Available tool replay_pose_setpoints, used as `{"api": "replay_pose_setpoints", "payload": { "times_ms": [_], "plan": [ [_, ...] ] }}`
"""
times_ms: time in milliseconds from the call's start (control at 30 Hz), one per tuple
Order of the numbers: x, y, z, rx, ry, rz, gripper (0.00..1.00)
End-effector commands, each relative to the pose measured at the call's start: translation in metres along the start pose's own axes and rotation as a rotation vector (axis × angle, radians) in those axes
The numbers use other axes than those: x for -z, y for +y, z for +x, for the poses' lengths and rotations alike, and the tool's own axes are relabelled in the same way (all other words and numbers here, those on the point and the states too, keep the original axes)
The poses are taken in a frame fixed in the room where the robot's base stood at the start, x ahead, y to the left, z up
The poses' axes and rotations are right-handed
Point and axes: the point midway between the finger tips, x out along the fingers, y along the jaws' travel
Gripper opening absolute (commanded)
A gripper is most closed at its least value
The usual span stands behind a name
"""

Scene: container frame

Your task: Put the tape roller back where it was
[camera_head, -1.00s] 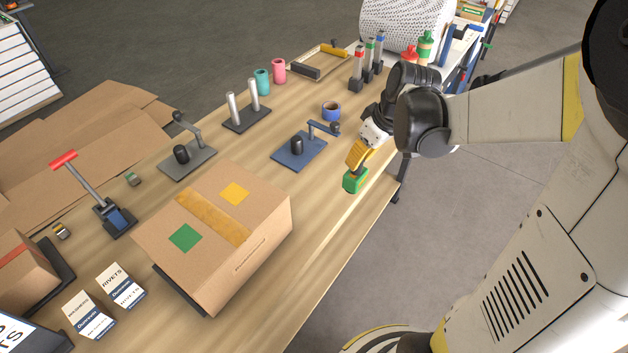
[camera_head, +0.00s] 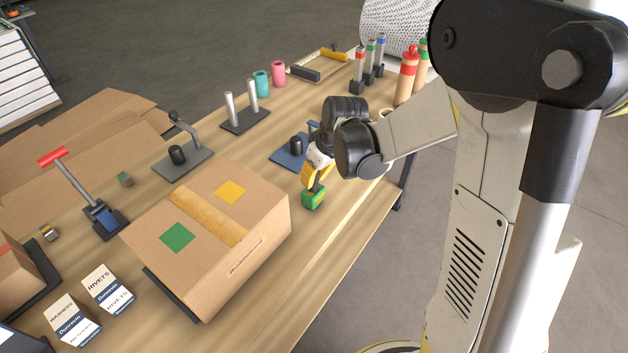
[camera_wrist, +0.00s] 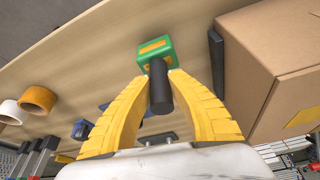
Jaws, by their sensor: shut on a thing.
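My gripper (camera_head: 314,180) is shut on the black handle of a small green-headed tool (camera_head: 313,199) with an orange label, which seems to be the tape roller. In the wrist view my gripper's yellow fingers (camera_wrist: 161,85) clasp the handle from both sides, and the green head (camera_wrist: 155,50) points away from me. The tool is over the front part of the wooden table (camera_head: 345,222), right of the large carton (camera_head: 262,258). I cannot tell whether it touches the tabletop.
A blue stand (camera_head: 287,153) is partly hidden behind my gripper. A grey stand (camera_head: 185,160) and a two-post holder (camera_head: 245,120) are further left. Bottles (camera_head: 407,75) stand at the back right. Bare tabletop lies between the carton and the front edge.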

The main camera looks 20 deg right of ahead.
Motion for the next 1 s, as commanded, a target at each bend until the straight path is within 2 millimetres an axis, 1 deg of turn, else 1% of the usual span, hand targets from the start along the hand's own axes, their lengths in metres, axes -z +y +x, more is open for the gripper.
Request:
{"api": "replay_pose_setpoints", "payload": {
  "times_ms": [200,333,367,400,667,767,867,1000],
  "plan": [
    [0.000,0.000,-0.001,0.000,0.000,0.000,0.00],
    [-0.001,0.000,0.003,0.000,0.000,0.000,0.00],
    [-0.001,0.000,0.003,0.000,0.000,0.000,0.27],
    [-0.001,0.000,0.002,0.000,0.000,0.000,0.39],
    [-0.001,0.000,0.002,0.000,0.000,0.000,0.39],
    [0.000,0.000,-0.001,0.000,0.000,0.000,0.39],
    [0.001,0.000,-0.014,0.000,0.000,0.000,0.39],
    [0.001,0.000,-0.044,-0.001,0.000,0.001,0.39]
  ]
}}
